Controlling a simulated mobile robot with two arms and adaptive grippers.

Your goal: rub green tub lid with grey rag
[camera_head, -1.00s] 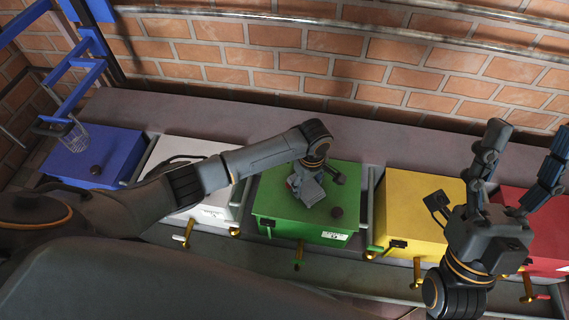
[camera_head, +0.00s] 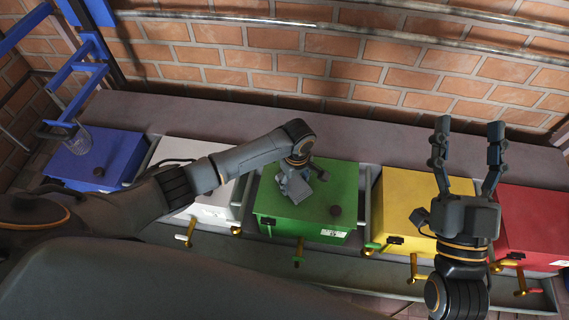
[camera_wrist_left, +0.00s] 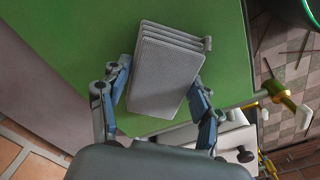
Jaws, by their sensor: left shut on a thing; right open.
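The green tub lid (camera_head: 338,185) is the flat top of the green tub in the middle of the row, with a dark round knob near its front edge. It also fills much of the left wrist view (camera_wrist_left: 75,35). The grey rag (camera_head: 294,188) is a folded, layered pad over the left part of the lid. My left gripper (camera_head: 296,178) is shut on the rag from above; in the left wrist view its fingers sit on both sides of the rag (camera_wrist_left: 165,75). Whether the rag touches the lid is hard to tell. My right gripper (camera_head: 469,132) is open and empty, above the yellow and red tubs.
A blue tub (camera_head: 105,150) and a white tub (camera_head: 190,158) stand left of the green one; a yellow tub (camera_head: 400,190) and a red tub (camera_head: 535,210) stand right. Brass cranks jut from the fronts. A brick wall (camera_head: 350,70) with pipes runs behind.

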